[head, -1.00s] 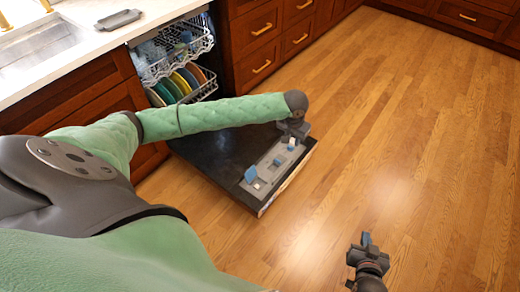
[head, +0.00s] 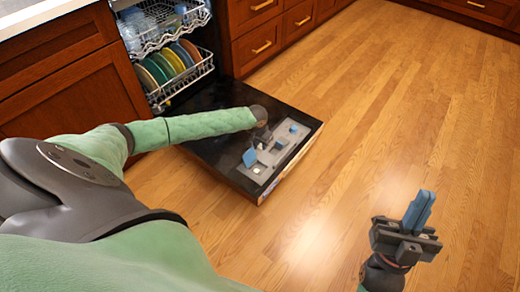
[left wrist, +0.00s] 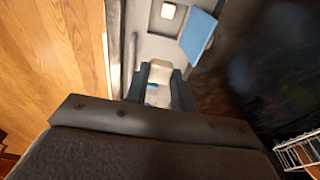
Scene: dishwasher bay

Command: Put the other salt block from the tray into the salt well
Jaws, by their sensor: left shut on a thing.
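My left gripper (head: 260,144) is over the grey panel (head: 270,158) on the lowered dishwasher door. In the left wrist view its two dark fingers (left wrist: 160,88) are shut on a pale block (left wrist: 158,72), apparently a salt block. A blue flap (head: 250,158) stands raised on the panel just beyond the gripper; it also shows in the left wrist view (left wrist: 198,35). A small white square (head: 257,170) lies near the flap. I cannot tell which recess is the salt well. My right gripper (head: 419,212) is apart at the lower right, its blue fingers together.
The black dishwasher door (head: 215,140) lies open. Plates stand in the lower rack (head: 185,90), with the upper rack (head: 160,30) above it. A small blue piece (head: 293,129) sits at the panel's far end. The wooden floor (head: 390,110) to the right is clear.

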